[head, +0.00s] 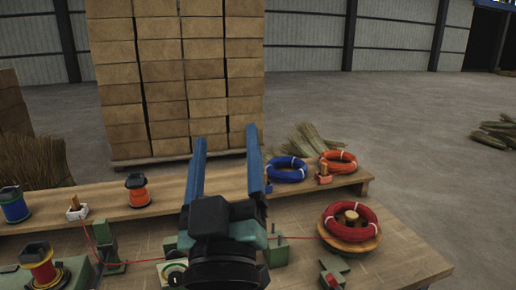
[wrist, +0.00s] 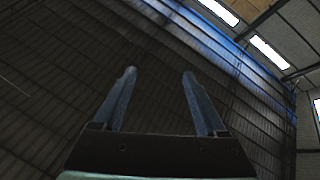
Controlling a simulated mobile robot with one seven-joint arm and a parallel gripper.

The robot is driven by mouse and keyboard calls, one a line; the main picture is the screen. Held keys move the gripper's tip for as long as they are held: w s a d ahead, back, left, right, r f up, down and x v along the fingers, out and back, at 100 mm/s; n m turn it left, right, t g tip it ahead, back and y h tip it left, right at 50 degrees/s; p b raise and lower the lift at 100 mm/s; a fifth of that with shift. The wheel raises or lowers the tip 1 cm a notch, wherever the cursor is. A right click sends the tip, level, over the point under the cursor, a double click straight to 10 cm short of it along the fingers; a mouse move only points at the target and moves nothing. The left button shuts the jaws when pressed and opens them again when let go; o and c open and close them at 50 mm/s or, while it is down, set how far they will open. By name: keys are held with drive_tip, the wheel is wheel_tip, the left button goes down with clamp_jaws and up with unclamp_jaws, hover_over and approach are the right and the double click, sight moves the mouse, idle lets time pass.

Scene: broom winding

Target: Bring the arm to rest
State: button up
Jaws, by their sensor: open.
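My gripper (head: 224,150) is raised above the workbench in the head view, its two blue fingers apart and pointing up and away. It holds nothing. In the wrist view the gripper (wrist: 158,78) shows the same two fingers spread, with only the dark wall and roof of the hall behind them. My wrist hides part of the bench's middle in the head view.
The workbench (head: 400,255) bears a red coil (head: 351,222) on a wooden reel, with a red line running left. A shelf (head: 110,207) behind holds a blue coil (head: 286,169), an orange coil (head: 338,162) and spools. Stacked cartons (head: 165,75) stand behind.

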drive_tip(key=s+d+r+m+t+h, duration=0.1)
drive_tip(key=s+d+r+m+t, duration=0.1)
drive_tip(key=s+r, duration=0.4)
drive_tip(key=s+d+r+m+t, duration=0.15)
drive_tip(key=s+r, duration=0.25)
drive_tip(key=r, duration=0.5)
wheel_tip(320, 180, up, 13)
drive_tip(key=s+m+p, duration=0.1)
drive_tip(key=p, duration=1.1)
drive_tip(key=shift+d, duration=0.25)
drive_tip(key=shift+f, duration=0.25)
